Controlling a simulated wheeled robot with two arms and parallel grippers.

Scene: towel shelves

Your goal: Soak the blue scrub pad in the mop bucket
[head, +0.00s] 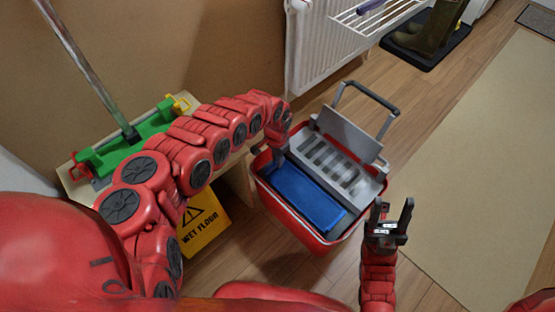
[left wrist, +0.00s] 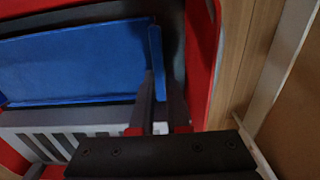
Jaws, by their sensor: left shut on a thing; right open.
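The blue scrub pad (head: 306,195) is a flat rectangular slab inside the red mop bucket (head: 303,231), beside the grey wringer. It also shows in the left wrist view (left wrist: 75,65), lying below the bucket's rim. Whether water lies under the pad is hidden. My right gripper (head: 390,220) is open and empty, just right of the bucket.
The grey slotted wringer (head: 330,165) and the bucket's raised handle (head: 370,95) stand at the right and back. A yellow wet-floor sign (head: 203,222) and a low table with a green mop head (head: 125,150) are left. A radiator (head: 335,45) is behind; a beige mat (head: 480,170) is right.

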